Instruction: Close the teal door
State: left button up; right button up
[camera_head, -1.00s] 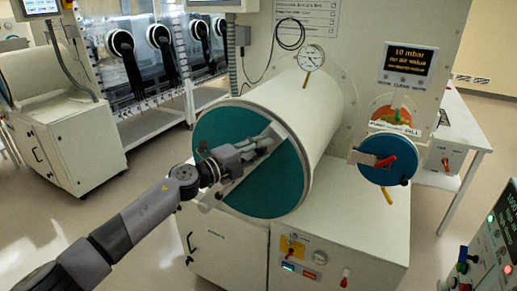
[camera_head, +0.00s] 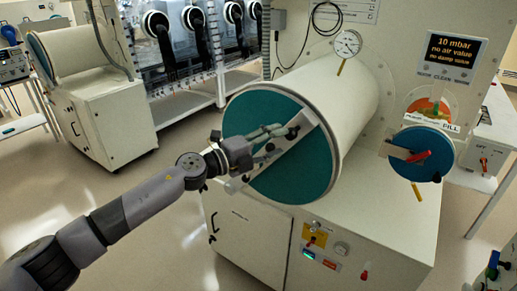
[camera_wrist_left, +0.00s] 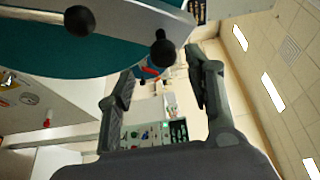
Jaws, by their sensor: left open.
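The teal door (camera_head: 290,183) is a large round disc on the front end of a white cylinder (camera_head: 345,95). It appears to sit at the cylinder's mouth; whether it is latched I cannot tell. A pale bar (camera_head: 290,150) with black knobs crosses it diagonally. My left gripper (camera_head: 272,143) is in front of the door by this bar, fingers apart; contact is unclear. In the left wrist view the open fingers (camera_wrist_left: 162,88) have nothing between them, and the door's teal face (camera_wrist_left: 45,55) and black knobs (camera_wrist_left: 163,50) are at upper left. My right gripper is not in view.
A smaller blue round door (camera_head: 432,143) with a red handle is at the right. A gauge (camera_head: 347,43) stands above the cylinder. The white cabinet (camera_head: 250,235) is below. Another white cylinder unit (camera_head: 95,110) stands at back left. The floor at left is clear.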

pick_arm(q)
jog(key=v, duration=0.6)
jog(key=shift+s, duration=0.1)
